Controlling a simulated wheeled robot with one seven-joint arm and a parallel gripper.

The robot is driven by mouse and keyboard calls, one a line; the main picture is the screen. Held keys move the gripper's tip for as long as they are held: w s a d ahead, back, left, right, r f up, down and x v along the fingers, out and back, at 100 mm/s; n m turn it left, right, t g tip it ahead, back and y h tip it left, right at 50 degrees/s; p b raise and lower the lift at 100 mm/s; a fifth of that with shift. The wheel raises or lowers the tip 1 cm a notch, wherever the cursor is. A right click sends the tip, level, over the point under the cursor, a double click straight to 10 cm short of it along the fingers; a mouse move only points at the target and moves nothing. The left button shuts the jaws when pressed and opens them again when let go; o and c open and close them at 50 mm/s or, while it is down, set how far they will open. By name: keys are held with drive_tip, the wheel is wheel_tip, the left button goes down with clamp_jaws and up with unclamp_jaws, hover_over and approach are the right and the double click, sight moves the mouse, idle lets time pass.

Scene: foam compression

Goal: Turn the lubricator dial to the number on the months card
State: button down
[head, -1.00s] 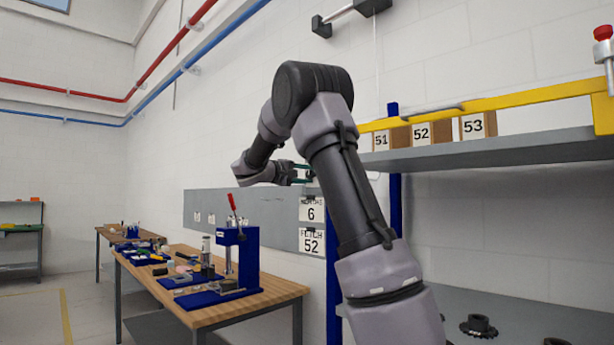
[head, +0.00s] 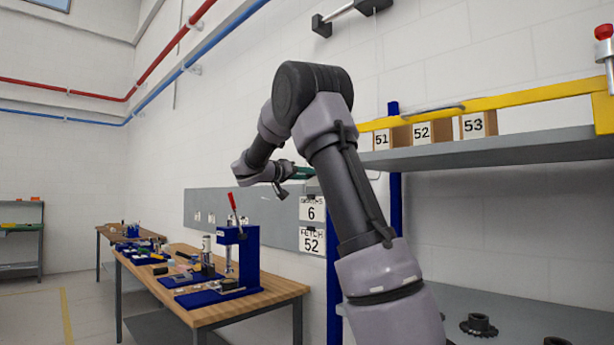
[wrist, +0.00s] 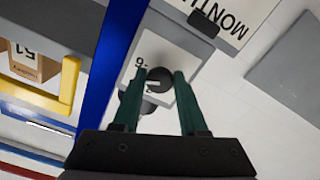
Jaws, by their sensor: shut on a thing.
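In the wrist view, the dark round knob of the lubricator dial (wrist: 158,83) sits between the two green fingers of my gripper (wrist: 160,74). The fingers are shut on the knob. A pale plate (wrist: 165,47) lies behind it, with a number that looks like 6 near the left finger; other marks are covered by the fingers. The knob has a light pointer mark. The months card (head: 311,209) hangs on the wall and reads 6; its edge also shows in the wrist view (wrist: 236,18). In the head view my gripper (head: 308,173) is partly hidden by my arm, and the dial is hidden.
A card reading FETCH 52 (head: 311,241) hangs below the months card. A shelf (head: 480,150) with boxes 51, 52 and 53 and a yellow bar stands at right. A blue post (wrist: 104,65) is close beside the gripper. A workbench (head: 220,310) with a blue press stands at left.

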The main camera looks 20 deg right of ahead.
drive_tip(key=shift+f+m, duration=0.1)
drive_tip(key=shift+m, duration=2.2)
drive_tip(key=shift+c, duration=2.4)
unclamp_jaws()
drive_tip(key=v, duration=1.1)
drive_tip(key=shift+w, duration=0.15)
